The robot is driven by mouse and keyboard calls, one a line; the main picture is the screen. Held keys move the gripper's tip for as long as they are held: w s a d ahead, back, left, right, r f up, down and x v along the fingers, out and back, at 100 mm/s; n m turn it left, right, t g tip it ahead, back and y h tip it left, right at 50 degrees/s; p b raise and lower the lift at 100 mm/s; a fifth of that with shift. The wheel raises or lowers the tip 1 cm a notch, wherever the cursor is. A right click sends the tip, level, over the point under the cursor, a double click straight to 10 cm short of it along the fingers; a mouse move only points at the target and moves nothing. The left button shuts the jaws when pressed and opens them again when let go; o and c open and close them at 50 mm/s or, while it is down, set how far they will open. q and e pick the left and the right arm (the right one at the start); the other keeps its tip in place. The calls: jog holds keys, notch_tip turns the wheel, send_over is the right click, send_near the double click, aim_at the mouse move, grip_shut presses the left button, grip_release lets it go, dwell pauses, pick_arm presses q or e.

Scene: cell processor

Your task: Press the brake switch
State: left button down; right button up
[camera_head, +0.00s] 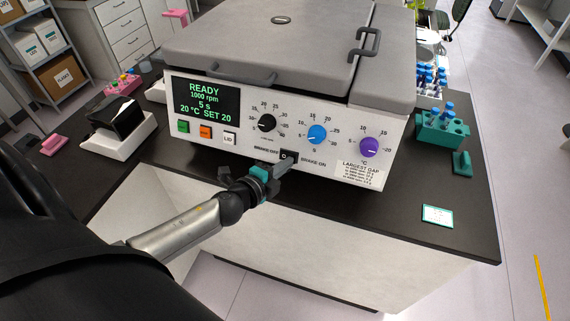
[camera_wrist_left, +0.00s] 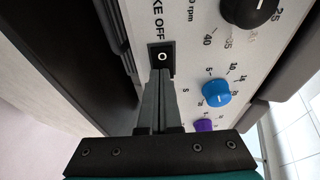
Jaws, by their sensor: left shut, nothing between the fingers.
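The brake switch (camera_head: 287,154) is a small black rocker low on the front panel of the grey and white machine (camera_head: 330,115), between the labels "BRAKE OFF" and "BRAKE ON". In the left wrist view the switch (camera_wrist_left: 161,56) shows a white "O" mark. My left gripper (camera_head: 284,165) is shut and empty, its fingertips right at the switch. In the left wrist view the fingertips of the left gripper (camera_wrist_left: 160,75) overlap one end of the switch and hide it. I cannot tell whether they touch it. My right gripper is not in view.
Above the switch are a black knob (camera_head: 267,123), a blue knob (camera_head: 317,133) and a purple knob (camera_head: 369,146). A display (camera_head: 206,98) reads READY. The lid (camera_head: 265,45) is down. A teal tube rack (camera_head: 441,131) stands at right. The dark counter in front is mostly clear.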

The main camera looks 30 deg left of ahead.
pick_arm(q)
jog(key=shift+w+d+y, duration=0.1)
jog(key=shift+w+y, duration=0.05)
jog(key=shift+y, duration=0.15)
jog(key=shift+s+a, duration=0.2)
jog(key=shift+a, duration=0.7)
